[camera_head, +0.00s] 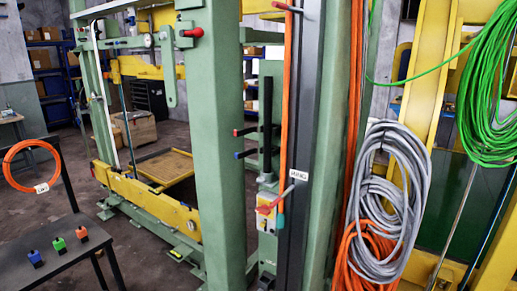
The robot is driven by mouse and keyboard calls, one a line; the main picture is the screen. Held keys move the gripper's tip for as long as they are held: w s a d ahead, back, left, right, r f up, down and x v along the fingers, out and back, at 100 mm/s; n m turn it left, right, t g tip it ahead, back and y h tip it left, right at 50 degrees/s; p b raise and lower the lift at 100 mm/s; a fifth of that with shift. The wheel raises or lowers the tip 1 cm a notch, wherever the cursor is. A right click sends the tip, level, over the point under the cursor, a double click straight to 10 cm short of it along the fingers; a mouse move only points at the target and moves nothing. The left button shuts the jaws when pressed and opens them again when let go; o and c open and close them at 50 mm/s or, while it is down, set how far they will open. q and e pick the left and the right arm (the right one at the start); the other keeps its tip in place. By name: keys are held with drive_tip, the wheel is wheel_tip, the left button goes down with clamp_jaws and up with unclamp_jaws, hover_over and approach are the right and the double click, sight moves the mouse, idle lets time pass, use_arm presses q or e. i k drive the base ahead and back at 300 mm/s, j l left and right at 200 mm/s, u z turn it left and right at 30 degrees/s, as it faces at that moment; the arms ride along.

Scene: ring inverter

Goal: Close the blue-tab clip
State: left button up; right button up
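A small clip with a blue tab (240,155) sticks out to the left from the green machine post, about the middle of the picture. A similar one with a red tab (239,132) sits just above it. Both are small, and I cannot tell whether the blue-tab clip is open or closed. Neither of my grippers is in the camera_head view.
A dark table (62,263) at the lower left holds a blue, a green and an orange block. An orange cable ring (33,143) hangs above it. Green posts (213,150) frame the middle. Grey (408,160) and green cable coils (485,95) hang at the right.

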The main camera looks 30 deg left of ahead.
sight(237, 156)
drive_tip(key=i+j+z, duration=0.2)
drive_tip(key=i+j, duration=0.2)
drive_tip(key=i+j+z, duration=0.25)
drive_tip(key=j, duration=0.25)
drive_tip(key=j+z, duration=0.2)
drive_tip(key=j, duration=0.45)
drive_tip(key=j+z, duration=0.2)
drive_tip(key=j, duration=0.45)
drive_tip(key=k+j+z, duration=0.2)
drive_tip(key=j, duration=0.45)
drive_tip(key=i, duration=0.1)
